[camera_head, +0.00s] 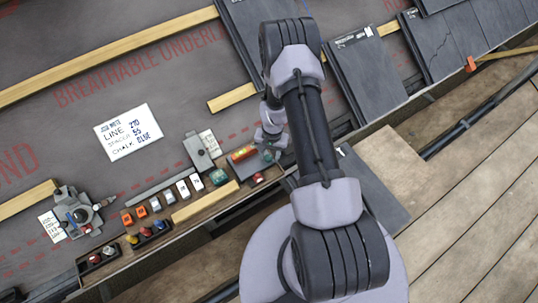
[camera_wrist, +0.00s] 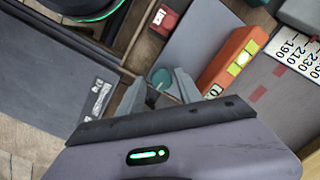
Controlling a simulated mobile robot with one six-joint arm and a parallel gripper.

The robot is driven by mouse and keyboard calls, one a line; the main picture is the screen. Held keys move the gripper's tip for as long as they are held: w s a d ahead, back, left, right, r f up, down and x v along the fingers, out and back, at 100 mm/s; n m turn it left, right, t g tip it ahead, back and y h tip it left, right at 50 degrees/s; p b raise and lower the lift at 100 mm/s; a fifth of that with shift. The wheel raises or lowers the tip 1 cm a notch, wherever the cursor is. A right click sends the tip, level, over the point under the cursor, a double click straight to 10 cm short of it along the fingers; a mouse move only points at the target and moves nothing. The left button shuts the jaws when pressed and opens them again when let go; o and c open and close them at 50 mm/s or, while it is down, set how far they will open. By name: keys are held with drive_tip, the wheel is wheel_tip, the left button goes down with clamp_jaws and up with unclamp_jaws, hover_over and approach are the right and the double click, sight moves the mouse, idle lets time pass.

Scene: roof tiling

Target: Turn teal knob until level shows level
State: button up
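The teal knob (camera_wrist: 161,78) shows in the wrist view as a small round cap beside a grey plate. My gripper (camera_wrist: 160,88) is open, with one finger on each side of the knob. I cannot tell whether the fingers touch it. The orange level (camera_wrist: 236,60) lies just right of the knob, with a yellow-green vial in it; the bubble's position is too small to read. In the head view the level (camera_head: 243,153) lies left of my gripper (camera_head: 271,141), which points down at the bench and mostly hides the knob.
A red piece (camera_wrist: 165,20) sits in a wooden compartment near the knob. In the head view, a wooden tray (camera_head: 205,205) with several coloured parts runs left. A white note card (camera_head: 128,132) lies on the underlay. Dark slates (camera_head: 366,75) lie at the upper right.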

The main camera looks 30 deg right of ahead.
drive_tip(key=shift+o, duration=0.2)
drive_tip(key=shift+r, duration=0.1)
wheel_tip(320, 180, up, 17)
drive_tip(key=d+p, duration=0.1)
drive_tip(key=p, duration=0.5)
drive_tip(key=shift+w+d+p, duration=0.15)
drive_tip(key=shift+w+p, duration=0.05)
drive_tip(key=shift+p, duration=0.15)
drive_tip(key=shift+r, duration=0.1)
